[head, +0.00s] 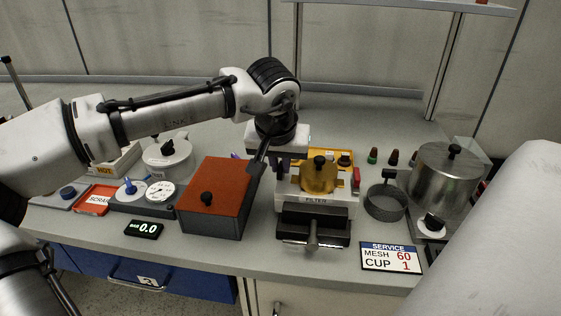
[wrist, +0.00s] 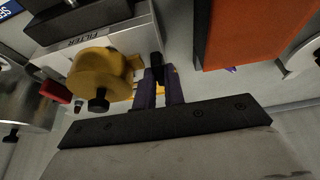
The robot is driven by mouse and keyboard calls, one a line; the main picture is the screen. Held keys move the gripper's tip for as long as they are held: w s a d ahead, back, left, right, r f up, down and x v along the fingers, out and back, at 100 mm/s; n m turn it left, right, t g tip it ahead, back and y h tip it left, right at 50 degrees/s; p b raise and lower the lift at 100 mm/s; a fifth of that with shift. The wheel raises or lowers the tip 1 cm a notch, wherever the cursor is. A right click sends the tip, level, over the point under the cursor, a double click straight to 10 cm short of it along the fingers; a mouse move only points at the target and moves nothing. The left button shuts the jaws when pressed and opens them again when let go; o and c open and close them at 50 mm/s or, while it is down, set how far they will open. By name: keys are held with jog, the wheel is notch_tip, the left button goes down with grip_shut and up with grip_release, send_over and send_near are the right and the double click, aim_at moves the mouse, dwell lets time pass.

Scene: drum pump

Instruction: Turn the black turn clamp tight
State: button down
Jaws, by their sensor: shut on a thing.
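The black turn clamp (wrist: 157,66) is a small black piece at the side of the white filter housing (wrist: 130,38), seen in the wrist view between my fingertips. My gripper (wrist: 161,82) has dark purple fingers and is shut on the clamp. In the head view my gripper (head: 281,166) points down at the back left of the filter housing (head: 318,210); the clamp is hidden there behind my fingers and wrist. A yellow lid (head: 318,178) with a black knob (head: 319,162) sits on the housing, beside my gripper. How tight the clamp is cannot be told.
An orange-topped box (head: 215,185) stands close on the left. A round sieve (head: 385,202) and a steel pot (head: 443,178) stand on the right. A black block with a handle (head: 313,228) is in front of the housing. A service sign (head: 391,257) lies at the front edge.

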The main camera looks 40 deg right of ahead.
jog(key=shift+r+m+p, duration=0.1)
jog(key=shift+m+p, duration=0.2)
jog(key=m+g+p, duration=0.1)
jog(key=m+p, duration=0.3)
jog(key=shift+w+r+g+h, duration=0.1)
jog(key=shift+r+g+h, duration=0.05)
jog(key=shift+g+h, duration=0.25)
jog(key=m+g+p, duration=0.1)
jog(key=m+p, duration=0.1)
jog(key=m, duration=0.1)
jog(key=m+g+p, duration=0.1)
jog(key=m+p, duration=0.2)
jog(key=shift+w+m+g, duration=0.2)
jog(key=shift+m+g, duration=0.1)
jog(key=m+g+p, duration=0.1)
jog(key=m+p, duration=0.1)
jog(key=m, duration=0.1)
jog(key=shift+m+y, duration=0.3)
jog(key=shift+w+f+m+g+y+p, duration=0.1)
jog(key=shift+m+g+y+p, duration=0.15)
jog(key=shift+m, duration=0.5)
jog(key=shift+w+f+m+g+y+p, duration=0.15)
jog(key=shift+m+g+p, duration=0.1)
jog(key=shift+m, duration=0.5)
jog(key=shift+s, duration=0.1)
jog(key=c, duration=1.5)
grip_release()
jog(key=shift+r, duration=0.1)
